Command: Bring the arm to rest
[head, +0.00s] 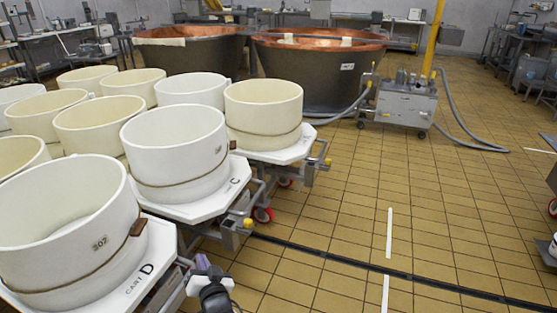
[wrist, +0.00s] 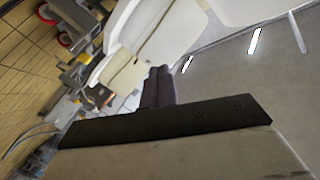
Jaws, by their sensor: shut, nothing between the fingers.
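My gripper (wrist: 157,74) shows in the wrist view as two dark fingers pressed together, with nothing between them. In the head view my gripper (head: 203,262) is at the bottom edge, beside the nearest cart, marked D (head: 145,285). It appears close to that cart's right side; I cannot tell the exact gap. Most of my arm is out of the head view.
White tubs (head: 65,225) stand on carts to the left, with cart C (head: 228,185) just beyond. Two copper vats (head: 315,75) and a wheeled steel unit (head: 407,105) with hoses stand behind. The tiled floor (head: 345,205) at centre right is open.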

